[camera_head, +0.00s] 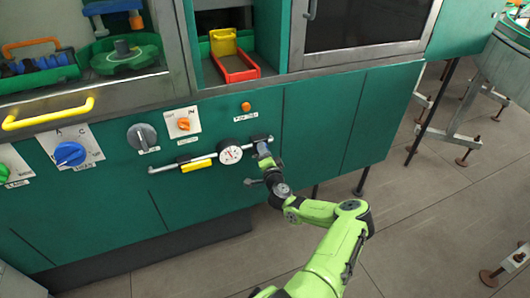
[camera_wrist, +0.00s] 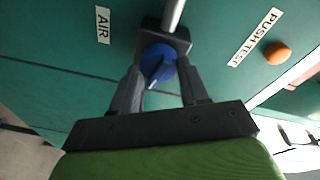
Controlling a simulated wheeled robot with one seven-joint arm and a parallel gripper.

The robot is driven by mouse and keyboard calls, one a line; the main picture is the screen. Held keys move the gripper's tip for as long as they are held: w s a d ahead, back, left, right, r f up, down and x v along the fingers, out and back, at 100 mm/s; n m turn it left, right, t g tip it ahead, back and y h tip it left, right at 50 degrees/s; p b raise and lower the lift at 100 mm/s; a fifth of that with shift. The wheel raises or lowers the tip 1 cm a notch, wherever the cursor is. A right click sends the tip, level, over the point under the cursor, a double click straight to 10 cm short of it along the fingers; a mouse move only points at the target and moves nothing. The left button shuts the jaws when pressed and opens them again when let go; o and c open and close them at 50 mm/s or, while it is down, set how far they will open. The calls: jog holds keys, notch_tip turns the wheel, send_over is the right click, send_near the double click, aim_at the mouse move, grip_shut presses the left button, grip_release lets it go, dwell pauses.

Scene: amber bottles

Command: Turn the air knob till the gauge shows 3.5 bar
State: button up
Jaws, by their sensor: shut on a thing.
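The air knob (camera_wrist: 157,62) is blue with a pale pointer and shows in the wrist view below the AIR label (camera_wrist: 103,25). It sits on a dark block at the end of a grey pipe. My gripper (camera_wrist: 158,80) has a finger on each side of the knob and is shut on it. The gauge's needle is too small to read.
An orange push-test button (camera_wrist: 277,53) is near the knob, also seen in the head view (camera_head: 246,106). A yellow-handled valve (camera_head: 196,165) is on the pipe left of the gauge. A grey knob (camera_head: 142,136) and blue knob (camera_head: 70,154) are further left.

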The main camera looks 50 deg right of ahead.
jog(key=m+y+p, duration=0.1)
jog(key=m+p, duration=0.2)
jog(key=m, duration=0.1)
jog(key=m+y+p, duration=0.1)
jog(key=m+p, duration=0.3)
jog(key=shift+f+g, duration=0.1)
jog(key=shift+g, duration=0.2)
jog(key=shift+m, duration=0.4)
jog(key=o, duration=1)
jog(key=shift+o, duration=0.2)
jog(key=p+v, duration=0.3)
jog(key=v, duration=1.2)
jog(key=shift+s+a, duration=0.2)
jog(key=shift+s, duration=0.15)
